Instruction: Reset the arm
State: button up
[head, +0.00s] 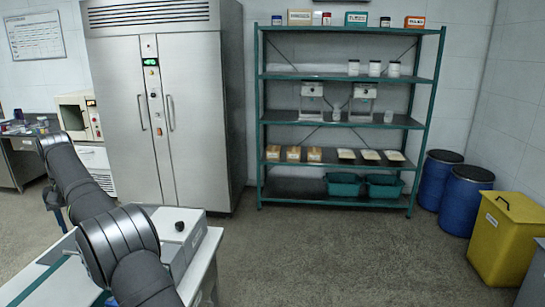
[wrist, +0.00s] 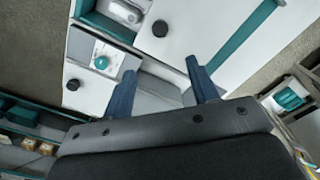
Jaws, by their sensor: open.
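My gripper (wrist: 161,68) shows in the wrist view with its two blue fingers spread apart. Nothing is between the fingers. Beyond them lies a white bench top (wrist: 205,25) with a teal stripe, and I cannot tell how far it is from the fingertips. In the head view my dark arm rises from the bottom edge and reaches to the upper left, over the white bench. The gripper's fingers are not clear in that view.
A grey machine with a black knob (head: 180,226) stands on the bench near my arm. A steel cabinet (head: 185,120) and a teal shelf rack (head: 345,128) stand at the back. Blue drums (head: 466,197) and a yellow bin (head: 508,240) are on the right. The middle floor is clear.

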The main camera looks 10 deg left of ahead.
notch_tip(320, 180, down, 17)
jog(key=shift+f, duration=0.1)
dwell(0.4)
jog(key=shift+r, duration=0.25)
notch_tip(320, 180, up, 17)
notch_tip(320, 180, down, 18)
jog(key=shift+r, duration=0.25)
jog(key=shift+d+r, duration=0.1)
jog(key=shift+d, duration=0.65)
